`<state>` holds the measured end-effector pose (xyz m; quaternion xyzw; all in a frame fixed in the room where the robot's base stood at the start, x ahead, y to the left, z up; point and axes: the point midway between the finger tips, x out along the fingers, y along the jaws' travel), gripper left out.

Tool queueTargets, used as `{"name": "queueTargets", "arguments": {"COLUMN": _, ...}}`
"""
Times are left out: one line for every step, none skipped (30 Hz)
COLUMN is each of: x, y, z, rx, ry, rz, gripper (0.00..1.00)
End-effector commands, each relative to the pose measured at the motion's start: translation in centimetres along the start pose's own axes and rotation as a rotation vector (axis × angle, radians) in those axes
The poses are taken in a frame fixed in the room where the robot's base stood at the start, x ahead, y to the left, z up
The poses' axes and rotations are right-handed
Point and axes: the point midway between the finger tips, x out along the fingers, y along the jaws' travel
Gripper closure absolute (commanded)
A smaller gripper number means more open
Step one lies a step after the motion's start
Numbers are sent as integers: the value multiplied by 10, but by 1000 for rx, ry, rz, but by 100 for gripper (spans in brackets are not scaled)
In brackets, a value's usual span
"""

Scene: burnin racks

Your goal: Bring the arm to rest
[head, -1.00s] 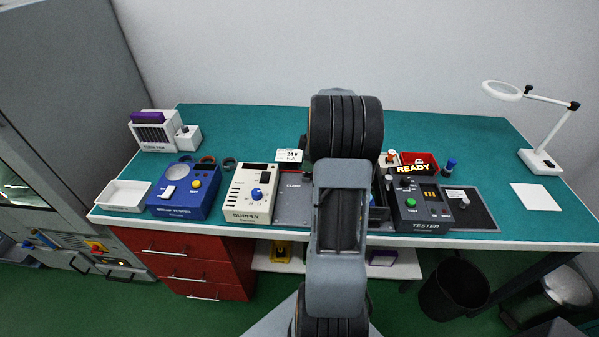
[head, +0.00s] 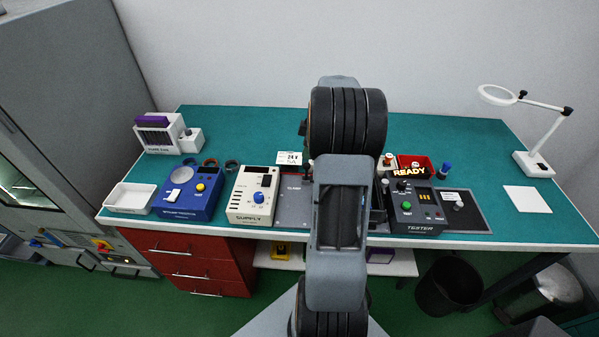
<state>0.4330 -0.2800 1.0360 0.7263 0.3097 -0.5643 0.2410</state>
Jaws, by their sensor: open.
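My arm (head: 338,255) rises up the middle of the head view, folded upright in front of the bench. Its thick dark ribbed joint (head: 347,120) stands over the bench, with a grey link part showing just above it. My gripper is hidden behind the arm, so its jaws do not show. Nothing held by it can be seen.
The green-topped bench (head: 270,125) carries a white tray (head: 130,210), a blue device (head: 187,205), a supply (head: 252,208), a tester (head: 413,215), a red bin (head: 427,163) and a magnifier lamp (head: 536,163). A black bin (head: 449,285) stands below. The back right bench top is clear.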

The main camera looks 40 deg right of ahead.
Motion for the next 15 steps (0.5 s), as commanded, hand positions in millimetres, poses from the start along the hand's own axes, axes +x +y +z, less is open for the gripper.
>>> {"name": "queueTargets", "arguments": {"x": -7, "y": 0, "z": -2, "rx": 0, "ry": 0, "rz": 0, "gripper": 55}}
{"name": "queueTargets", "arguments": {"x": -10, "y": 0, "z": -2, "rx": 0, "ry": 0, "rz": 0, "gripper": 55}}
{"name": "queueTargets", "arguments": {"x": -12, "y": 0, "z": -3, "rx": 0, "ry": 0, "rz": 0, "gripper": 55}}
{"name": "queueTargets", "arguments": {"x": -14, "y": 0, "z": -4, "rx": 0, "ry": 0, "rz": -1, "gripper": 55}}
{"name": "queueTargets", "arguments": {"x": -15, "y": 0, "z": -4, "rx": 0, "ry": 0, "rz": -1, "gripper": 55}}
{"name": "queueTargets", "arguments": {"x": -17, "y": 0, "z": -4, "rx": 0, "ry": 0, "rz": -1, "gripper": 55}}
{"name": "queueTargets", "arguments": {"x": -17, "y": 0, "z": -4, "rx": 0, "ry": 0, "rz": -1, "gripper": 55}}
{"name": "queueTargets", "arguments": {"x": -18, "y": 0, "z": -4, "rx": 0, "ry": 0, "rz": -1, "gripper": 55}}
{"name": "queueTargets", "arguments": {"x": -18, "y": 0, "z": -4, "rx": 0, "ry": 0, "rz": -1, "gripper": 55}}
{"name": "queueTargets", "arguments": {"x": -17, "y": 0, "z": -4, "rx": 0, "ry": 0, "rz": -1, "gripper": 55}}
{"name": "queueTargets", "arguments": {"x": -17, "y": 0, "z": -4, "rx": 0, "ry": 0, "rz": -1, "gripper": 55}}
{"name": "queueTargets", "arguments": {"x": -17, "y": 0, "z": -4, "rx": 0, "ry": 0, "rz": -1, "gripper": 55}}
{"name": "queueTargets", "arguments": {"x": -17, "y": 0, "z": -4, "rx": 0, "ry": 0, "rz": -1, "gripper": 55}}
{"name": "queueTargets", "arguments": {"x": -17, "y": 0, "z": -4, "rx": 0, "ry": 0, "rz": -1, "gripper": 55}}
{"name": "queueTargets", "arguments": {"x": -17, "y": 0, "z": -4, "rx": 0, "ry": 0, "rz": -1, "gripper": 55}}
